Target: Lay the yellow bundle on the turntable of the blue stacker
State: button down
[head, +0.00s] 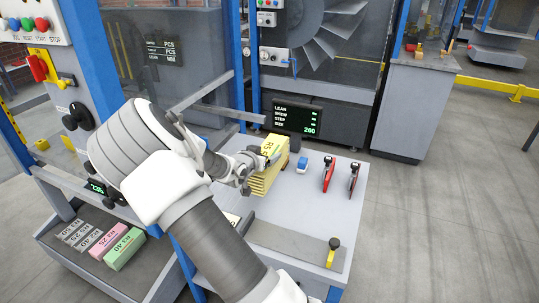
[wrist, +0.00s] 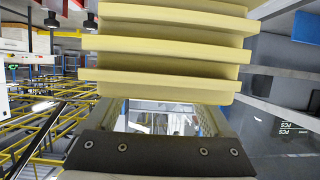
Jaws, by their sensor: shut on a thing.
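The yellow bundle (head: 260,181) is a stack of offset layers with a label on top, at the grey worktable in the head view. My gripper (head: 248,166) is shut on it from its left side. I cannot tell whether its underside touches the table. In the wrist view, the bundle's stepped yellow layers (wrist: 170,45) fill the top middle, just beyond my gripper (wrist: 160,112). The blue stacker (head: 92,50) has blue posts and stands at the left in the head view. My arm hides much of its front, and I cannot make out its turntable.
A display (head: 293,118) stands behind. A lower-left tray holds a pink bundle (head: 109,240) and a green bundle (head: 125,249). Floor at right is clear.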

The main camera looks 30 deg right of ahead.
jog(key=shift+s+n+t+y+p, duration=0.3)
jog(key=shift+s+t+p, duration=0.1)
jog(key=shift+s, duration=0.25)
jog(key=shift+s+a+f+n+t+y, duration=0.2)
jog(key=shift+s+a+n+t+y, duration=0.1)
jog(key=shift+s+a+n, duration=0.15)
jog(key=s+a+f+n+t+y+p, duration=0.1)
jog(key=s+a+n+y, duration=0.3)
jog(key=a, duration=0.4)
jog(key=s+a+f+n+t+y+p, duration=0.2)
jog(key=s+a+f+n+y, duration=0.1)
jog(key=a, duration=0.5)
jog(key=shift+s+a+f+n+y+p, duration=0.15)
jog(key=shift+s+n+y+p, duration=0.2)
jog(key=shift+s+n+y, duration=0.4)
